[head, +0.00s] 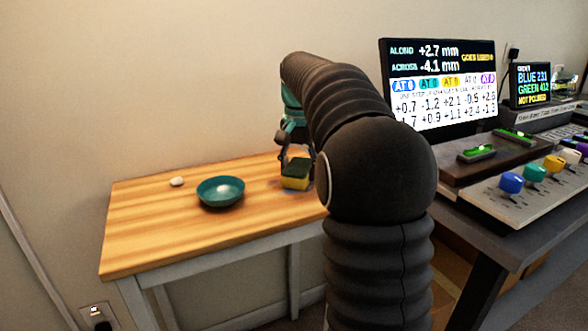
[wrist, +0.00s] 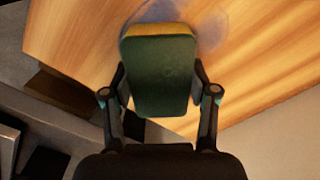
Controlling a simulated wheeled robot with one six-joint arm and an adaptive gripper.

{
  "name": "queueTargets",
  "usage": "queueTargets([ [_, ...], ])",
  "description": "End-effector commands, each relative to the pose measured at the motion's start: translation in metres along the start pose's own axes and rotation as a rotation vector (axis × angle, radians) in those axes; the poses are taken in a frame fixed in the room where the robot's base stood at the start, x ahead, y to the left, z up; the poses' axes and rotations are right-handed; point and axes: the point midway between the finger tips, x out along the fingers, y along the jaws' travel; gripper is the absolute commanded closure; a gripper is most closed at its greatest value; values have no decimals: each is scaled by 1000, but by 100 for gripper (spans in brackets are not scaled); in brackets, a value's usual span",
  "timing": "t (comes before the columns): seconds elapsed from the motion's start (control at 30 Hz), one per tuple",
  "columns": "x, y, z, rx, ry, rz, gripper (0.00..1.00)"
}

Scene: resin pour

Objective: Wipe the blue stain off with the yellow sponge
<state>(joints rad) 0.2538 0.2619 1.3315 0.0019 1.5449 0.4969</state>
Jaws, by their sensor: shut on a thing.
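My gripper (head: 297,160) is shut on the yellow sponge (head: 296,172), which has a dark green side, near the right end of the wooden table. The wrist view shows the sponge (wrist: 160,75) between the two fingers (wrist: 160,88), its green face toward the camera and a yellow edge at the far end. A bluish-purple stain (wrist: 155,11) shows on the wood just beyond and around the sponge's far end. The sponge covers part of the stain. Whether the sponge touches the wood is hard to tell. In the head view the stain is barely visible beside the sponge.
A teal bowl (head: 221,192) stands on the wooden table (head: 150,235) left of the sponge. On the right, a dark bench holds a large screen (head: 440,85) and a panel with coloured knobs (head: 511,183). The table's front left is clear.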

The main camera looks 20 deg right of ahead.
Motion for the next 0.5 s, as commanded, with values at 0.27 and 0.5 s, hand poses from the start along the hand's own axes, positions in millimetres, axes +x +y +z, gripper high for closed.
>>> queueTargets([
  [0.27, 2, 15, -15, 2, -1, 1, 69],
  [0.5, 4, 25, -24, 3, -1, 2, 69],
])
